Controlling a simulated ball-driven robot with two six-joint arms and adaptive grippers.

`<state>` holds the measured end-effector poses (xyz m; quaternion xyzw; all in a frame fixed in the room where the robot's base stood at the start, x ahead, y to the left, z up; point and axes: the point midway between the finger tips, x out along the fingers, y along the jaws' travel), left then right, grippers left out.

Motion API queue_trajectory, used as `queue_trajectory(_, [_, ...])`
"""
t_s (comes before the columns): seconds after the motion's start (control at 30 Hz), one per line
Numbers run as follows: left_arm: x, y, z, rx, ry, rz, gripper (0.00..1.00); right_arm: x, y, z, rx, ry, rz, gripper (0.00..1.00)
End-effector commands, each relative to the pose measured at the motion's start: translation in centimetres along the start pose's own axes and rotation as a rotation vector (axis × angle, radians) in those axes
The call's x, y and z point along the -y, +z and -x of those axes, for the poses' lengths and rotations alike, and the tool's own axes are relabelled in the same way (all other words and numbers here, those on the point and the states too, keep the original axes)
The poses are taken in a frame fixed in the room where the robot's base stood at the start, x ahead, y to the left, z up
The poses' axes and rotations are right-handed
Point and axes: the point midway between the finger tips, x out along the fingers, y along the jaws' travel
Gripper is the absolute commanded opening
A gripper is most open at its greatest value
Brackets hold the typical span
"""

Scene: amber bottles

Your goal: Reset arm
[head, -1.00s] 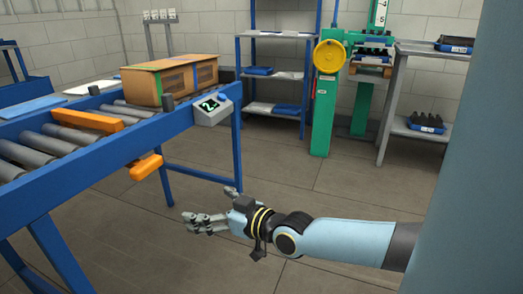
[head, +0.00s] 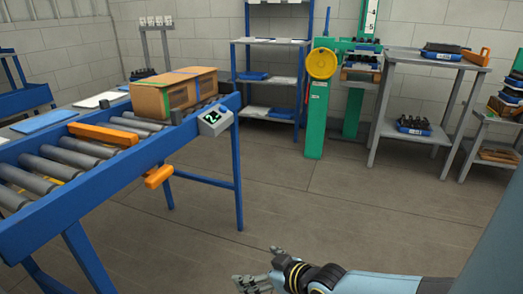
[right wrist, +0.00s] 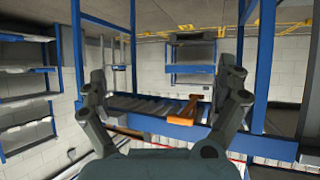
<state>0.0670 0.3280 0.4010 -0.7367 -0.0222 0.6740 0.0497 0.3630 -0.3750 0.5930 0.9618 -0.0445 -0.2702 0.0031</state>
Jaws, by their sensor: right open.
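My right gripper (head: 262,268) is low at the bottom of the head view, out over the floor and apart from the conveyor. Its arm comes in from the lower right. In the right wrist view its two fingers (right wrist: 165,90) stand wide apart with nothing between them, so it is open and empty. My left gripper is not in view.
A blue roller conveyor (head: 120,185) at the left carries a cardboard box (head: 175,92) and has a small display (head: 213,121) at its end. A blue shelf (head: 268,82), a green machine (head: 318,110) and a grey rack (head: 420,130) stand behind. The middle floor (head: 350,210) is clear.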

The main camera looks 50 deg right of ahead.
Motion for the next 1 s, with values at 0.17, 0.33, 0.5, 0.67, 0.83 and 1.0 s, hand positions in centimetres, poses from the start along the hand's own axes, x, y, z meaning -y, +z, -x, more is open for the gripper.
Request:
queue_trajectory(0.17, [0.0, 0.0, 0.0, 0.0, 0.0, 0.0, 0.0, 0.0, 0.1, 0.0, 0.002, 0.0, 0.0, 1.0])
queue_trajectory(0.33, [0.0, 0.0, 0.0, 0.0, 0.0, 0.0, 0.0, 0.0, 0.1, 0.0, 0.002, 0.0, 0.0, 1.0])
queue_trajectory(0.5, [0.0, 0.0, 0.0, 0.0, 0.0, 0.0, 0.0, 0.0, 0.1, 0.0, 0.001, 0.0, 0.0, 1.0])
queue_trajectory(0.67, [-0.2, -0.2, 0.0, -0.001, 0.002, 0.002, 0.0, 0.6, 0.7, 0.1, 0.011, -0.001, -0.013, 1.0])
queue_trajectory(0.83, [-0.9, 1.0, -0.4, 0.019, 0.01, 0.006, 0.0, 1.7, 8.7, 1.5, 0.174, 0.007, -0.002, 1.0])
queue_trajectory(1.0, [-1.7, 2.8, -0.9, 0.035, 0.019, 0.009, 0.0, 3.6, 21.3, 6.5, 0.478, -0.003, 0.039, 1.0])
